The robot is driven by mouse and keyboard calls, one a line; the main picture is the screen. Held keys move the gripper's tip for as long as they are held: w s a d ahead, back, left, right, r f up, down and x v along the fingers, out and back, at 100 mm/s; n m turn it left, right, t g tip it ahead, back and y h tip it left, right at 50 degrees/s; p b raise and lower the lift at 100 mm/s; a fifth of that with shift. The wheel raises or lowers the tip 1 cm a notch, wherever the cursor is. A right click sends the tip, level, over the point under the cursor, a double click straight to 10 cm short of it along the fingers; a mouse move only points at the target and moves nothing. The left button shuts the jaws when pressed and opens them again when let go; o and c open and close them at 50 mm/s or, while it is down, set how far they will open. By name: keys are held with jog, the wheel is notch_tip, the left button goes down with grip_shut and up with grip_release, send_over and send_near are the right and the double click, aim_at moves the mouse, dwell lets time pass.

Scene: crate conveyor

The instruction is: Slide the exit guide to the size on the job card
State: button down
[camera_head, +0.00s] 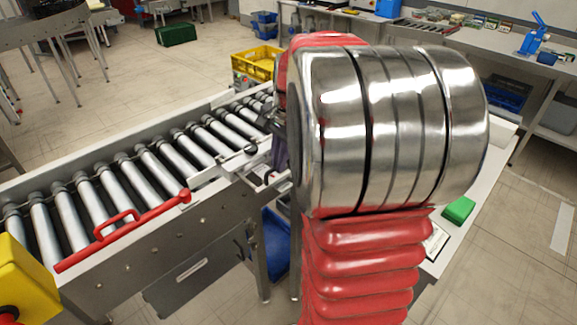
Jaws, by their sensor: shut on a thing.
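My gripper (277,160) is mostly hidden behind my own red and silver arm. Only a dark part of it shows at the conveyor's near side, by a pale metal guide piece with a dark knob (251,149). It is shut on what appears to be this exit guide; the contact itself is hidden. A white card (436,243) with dark print, possibly the job card, lies on the bench at the right, partly covered by my arm. Its print is too small to read.
The roller conveyor (90,275) runs from lower left to upper middle. A red bar with a loop handle (125,232) lies along its near edge. A yellow crate (255,62) stands beyond. A green block (459,210) sits on the right bench. A yellow box (25,280) is at lower left.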

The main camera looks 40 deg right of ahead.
jog(key=shift+w+r, duration=0.1)
jog(key=shift+w, duration=2.65)
jog(key=c, duration=1.8)
grip_release()
jog(key=shift+c, duration=0.2)
notch_tip(320, 180, up, 13)
jog(key=s, duration=0.2)
jog(key=shift+s+r, duration=0.15)
jog(key=shift+s, duration=0.2)
